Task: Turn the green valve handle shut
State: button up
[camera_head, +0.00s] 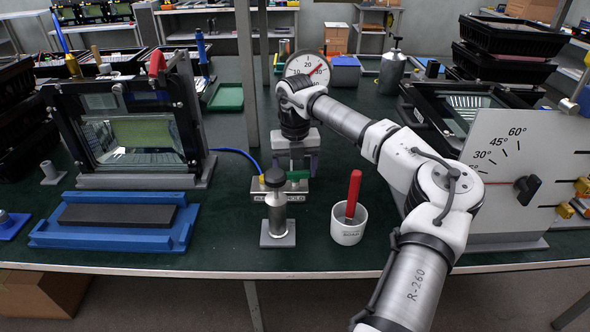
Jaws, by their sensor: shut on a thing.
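The green valve handle (299,175) shows as a small green patch at the top of a metal valve block (294,192) on the green bench. My gripper (294,168) points down over the block from above, with its fingers around the handle, and is shut on it. The fingers hide most of the handle, so its exact angle cannot be told. A blue hose (236,152) runs from the left to the block. A round dial gauge (308,69) with a red needle stands behind my wrist; its lower part is hidden.
A white cup (348,230) holding a red-handled tool is front right.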

aim_at(295, 172)
jog(key=shift+m, duration=0.6)
jog(key=o, duration=1)
jog(key=shift+r, duration=0.1)
notch_tip(295, 172, up, 14)
jog(key=shift+f+b, duration=0.15)
jog(key=shift+b, duration=0.3)
